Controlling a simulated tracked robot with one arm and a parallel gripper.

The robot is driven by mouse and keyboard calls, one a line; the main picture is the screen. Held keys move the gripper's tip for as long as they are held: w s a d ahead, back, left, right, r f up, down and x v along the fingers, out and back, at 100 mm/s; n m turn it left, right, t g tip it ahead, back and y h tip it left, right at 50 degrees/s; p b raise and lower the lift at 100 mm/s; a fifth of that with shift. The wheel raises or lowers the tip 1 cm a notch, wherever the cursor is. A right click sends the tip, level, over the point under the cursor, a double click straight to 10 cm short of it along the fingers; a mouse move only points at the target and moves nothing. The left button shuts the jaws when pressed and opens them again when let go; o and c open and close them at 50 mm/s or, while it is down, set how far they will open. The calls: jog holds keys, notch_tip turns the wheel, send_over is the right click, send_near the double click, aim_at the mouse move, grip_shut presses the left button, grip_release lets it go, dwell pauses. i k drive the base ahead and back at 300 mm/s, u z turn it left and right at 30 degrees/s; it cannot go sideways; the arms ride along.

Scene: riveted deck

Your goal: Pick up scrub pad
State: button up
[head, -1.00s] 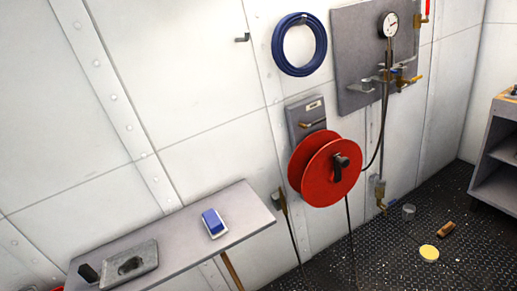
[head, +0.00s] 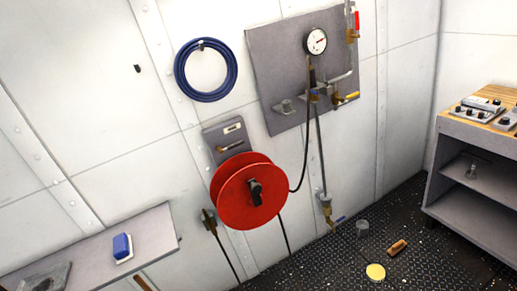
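A blue block with a white base (head: 122,247), which looks like the scrub pad, sits on the grey wall shelf (head: 150,230) at the lower left, near its right end. A round yellow disc (head: 376,272) lies on the dark deck at the lower right; I cannot tell for sure which of the two is the scrub pad. My gripper is not in view.
A grey tray (head: 45,277) is cut off at the lower left. A red hose reel (head: 252,190) stands out from the wall right of the shelf. A brown brush-like block (head: 397,247) and a grey cup (head: 362,229) are on the deck. A workbench (head: 470,170) stands at right.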

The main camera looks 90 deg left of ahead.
aim_at(122, 247)
jog(key=u, duration=0.05)
jog(key=i, duration=1.85)
jog(key=u, duration=4.25)
jog(key=i, duration=1.4)
jog(key=u, duration=0.05)
